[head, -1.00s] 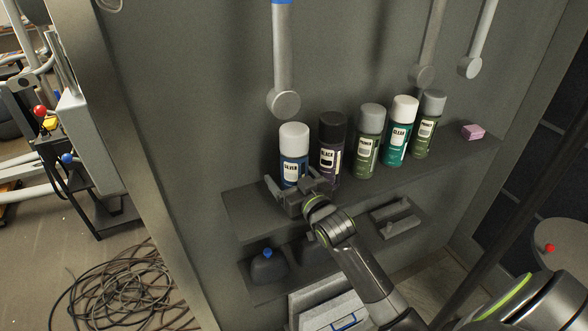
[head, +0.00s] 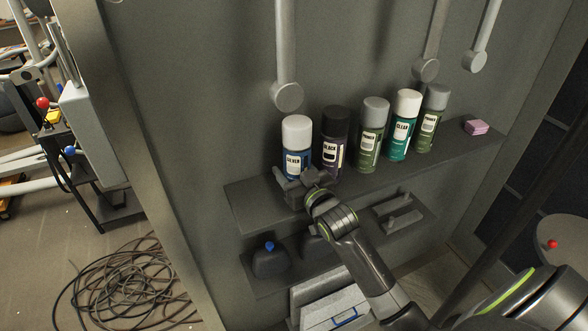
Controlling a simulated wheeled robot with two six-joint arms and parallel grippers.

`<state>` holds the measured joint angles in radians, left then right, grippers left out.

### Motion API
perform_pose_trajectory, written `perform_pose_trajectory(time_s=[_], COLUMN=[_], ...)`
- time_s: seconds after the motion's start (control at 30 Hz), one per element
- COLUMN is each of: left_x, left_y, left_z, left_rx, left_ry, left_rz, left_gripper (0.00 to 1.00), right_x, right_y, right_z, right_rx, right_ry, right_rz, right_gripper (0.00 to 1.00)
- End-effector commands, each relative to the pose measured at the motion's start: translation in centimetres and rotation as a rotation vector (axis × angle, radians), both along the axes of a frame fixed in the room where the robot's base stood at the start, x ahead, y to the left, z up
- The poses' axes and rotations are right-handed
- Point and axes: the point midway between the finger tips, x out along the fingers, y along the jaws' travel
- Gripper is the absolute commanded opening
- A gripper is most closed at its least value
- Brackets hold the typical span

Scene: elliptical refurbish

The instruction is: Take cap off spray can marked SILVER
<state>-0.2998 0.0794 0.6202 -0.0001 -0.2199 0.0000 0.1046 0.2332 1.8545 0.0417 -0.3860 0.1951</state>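The SILVER spray can (head: 297,160) has a blue body, a label and a light grey-white cap (head: 297,129). It stands upright on the left part of the shelf, and its cap is on. My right gripper (head: 298,178), on the arm from the lower right, is in front of the can's lower part, well below the cap. Its fingers look apart, with the can's body showing behind and between them. It hides the can's base, and I cannot tell whether it touches the can. My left gripper is not in view.
The BLACK can (head: 333,141) stands close on the right, with several grey-capped and white-capped cans beyond it. Pink blocks (head: 476,127) lie at the shelf's right. Grey rods with round ends (head: 287,95) hang above. The shelf (head: 240,205) is clear left of SILVER.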

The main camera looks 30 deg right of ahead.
Motion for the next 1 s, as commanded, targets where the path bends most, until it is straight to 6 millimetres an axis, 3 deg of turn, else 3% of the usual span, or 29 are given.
perform_pose_trajectory(time_s=[0.17,0.47,1.0], left_x=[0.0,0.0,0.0], left_y=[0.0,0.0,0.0], left_z=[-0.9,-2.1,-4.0], left_rx=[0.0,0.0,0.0], left_ry=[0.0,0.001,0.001], left_rz=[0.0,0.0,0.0], left_gripper=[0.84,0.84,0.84], right_x=[-0.3,-0.3,-9.8], right_y=[0.0,0.1,0.6], right_z=[0.9,7.2,6.8], right_rx=[-0.003,-0.006,-0.003], right_ry=[-0.008,-0.013,-0.004], right_rz=[0.002,0.003,0.001], right_gripper=[0.26,0.26,0.26])
